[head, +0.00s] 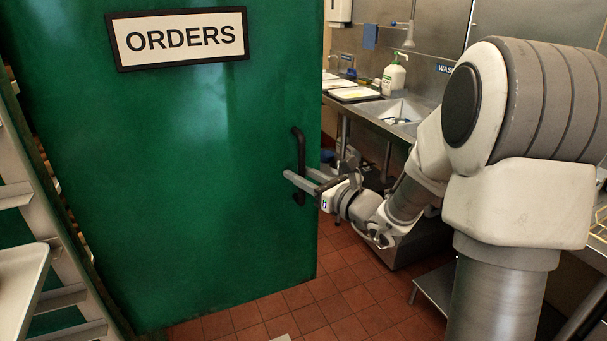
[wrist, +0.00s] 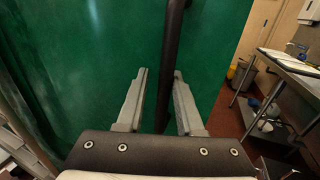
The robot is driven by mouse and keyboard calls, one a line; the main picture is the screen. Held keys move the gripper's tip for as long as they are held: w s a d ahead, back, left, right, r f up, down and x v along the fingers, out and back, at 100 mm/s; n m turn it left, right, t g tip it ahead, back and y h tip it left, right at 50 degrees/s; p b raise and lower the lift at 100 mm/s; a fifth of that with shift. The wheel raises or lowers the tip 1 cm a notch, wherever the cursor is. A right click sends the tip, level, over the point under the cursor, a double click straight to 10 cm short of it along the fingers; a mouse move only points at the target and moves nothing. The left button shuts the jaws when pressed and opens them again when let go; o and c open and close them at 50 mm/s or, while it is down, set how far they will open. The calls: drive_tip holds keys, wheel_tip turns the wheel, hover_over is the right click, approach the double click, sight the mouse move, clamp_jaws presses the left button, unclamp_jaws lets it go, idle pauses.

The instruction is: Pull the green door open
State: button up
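The green door (head: 200,130) fills the left and middle of the head view, with an "ORDERS" sign (head: 180,38) near its top. It also fills much of the wrist view (wrist: 90,50). A black upright bar handle (head: 299,145) is near the door's right edge. My gripper (head: 302,176) is at the handle's lower half, its fingers reaching to either side of it. In the wrist view the handle (wrist: 172,40) runs between the two open fingers (wrist: 160,74). It lies close to the right finger, with a gap to the left one. Contact is unclear.
A steel counter with a sink (head: 402,112) and a soap bottle (head: 394,76) stands beyond the door's right edge. A pale shelf rack (head: 62,297) is at the left edge. Red tiled floor (head: 335,290) is clear below the door.

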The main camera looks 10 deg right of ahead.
drive_tip(key=shift+o, duration=1)
drive_tip(key=shift+a, duration=0.1)
drive_tip(key=shift+d, duration=0.2)
drive_tip(key=shift+s+d, duration=0.1)
drive_tip(key=shift+s, duration=0.1)
drive_tip(key=v, duration=1.7)
drive_tip(key=shift+p, duration=0.35)
